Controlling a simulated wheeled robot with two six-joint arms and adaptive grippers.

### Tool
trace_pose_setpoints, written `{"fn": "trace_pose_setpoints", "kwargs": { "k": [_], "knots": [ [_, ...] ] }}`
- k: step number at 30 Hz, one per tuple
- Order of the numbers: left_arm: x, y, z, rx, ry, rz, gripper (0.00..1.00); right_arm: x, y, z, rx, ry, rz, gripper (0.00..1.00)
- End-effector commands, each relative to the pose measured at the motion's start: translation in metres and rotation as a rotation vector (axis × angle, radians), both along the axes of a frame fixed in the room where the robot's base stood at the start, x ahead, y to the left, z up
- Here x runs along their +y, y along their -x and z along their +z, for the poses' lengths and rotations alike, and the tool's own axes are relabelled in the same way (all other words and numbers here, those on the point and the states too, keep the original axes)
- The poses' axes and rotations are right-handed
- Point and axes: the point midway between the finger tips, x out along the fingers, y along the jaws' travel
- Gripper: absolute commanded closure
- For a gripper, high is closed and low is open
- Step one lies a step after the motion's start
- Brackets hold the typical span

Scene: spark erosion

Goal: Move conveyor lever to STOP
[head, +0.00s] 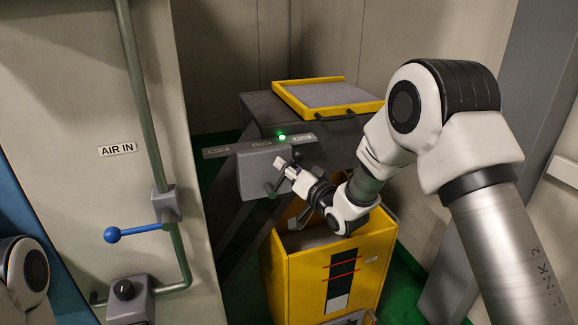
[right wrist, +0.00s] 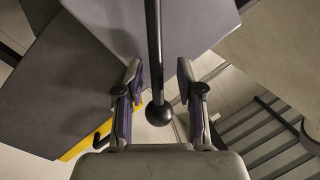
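The conveyor lever (right wrist: 154,50) is a thin black rod with a black ball at its end. In the right wrist view it runs down between the two fingers of my right gripper (right wrist: 159,75), with a gap on each side. In the head view, the grey lever box (head: 257,172) sits below a label strip with a lit green lamp (head: 281,137). The strip's words are too small to read. My right gripper (head: 283,176) is at the box's right side, open, and hides part of the lever. My left gripper is out of view.
A yellow bin (head: 285,285) stands below my right gripper. A yellow-framed tray (head: 328,95) lies on the dark machine behind. At left, a panel carries a pipe, a blue-handled valve (head: 138,232) and a black knob (head: 123,289).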

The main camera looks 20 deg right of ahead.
Motion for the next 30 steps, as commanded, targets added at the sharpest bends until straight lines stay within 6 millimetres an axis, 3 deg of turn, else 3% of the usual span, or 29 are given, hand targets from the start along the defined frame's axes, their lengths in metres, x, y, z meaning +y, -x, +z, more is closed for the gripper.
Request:
{"fn": "trace_pose_setpoints", "kwargs": {
  "k": [3,5,6,7,20,30],
  "knots": [
    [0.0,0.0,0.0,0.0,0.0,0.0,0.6,0.0,0.0,-0.001,0.001,0.0,-0.001,0.63],
    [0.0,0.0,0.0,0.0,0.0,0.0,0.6,0.0,0.0,-0.001,0.001,0.0,-0.001,0.8],
    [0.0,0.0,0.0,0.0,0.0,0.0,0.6,0.0,0.0,-0.001,0.001,0.0,-0.001,0.95],
    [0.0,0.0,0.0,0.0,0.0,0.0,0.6,0.0,0.0,-0.001,0.001,0.0,-0.001,1.0],
    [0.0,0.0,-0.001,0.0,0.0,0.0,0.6,0.002,0.001,0.0,-0.001,0.034,0.0,1.0],
    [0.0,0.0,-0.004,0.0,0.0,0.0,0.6,0.016,0.001,0.007,-0.007,0.225,0.001,1.0]
  ]
}}
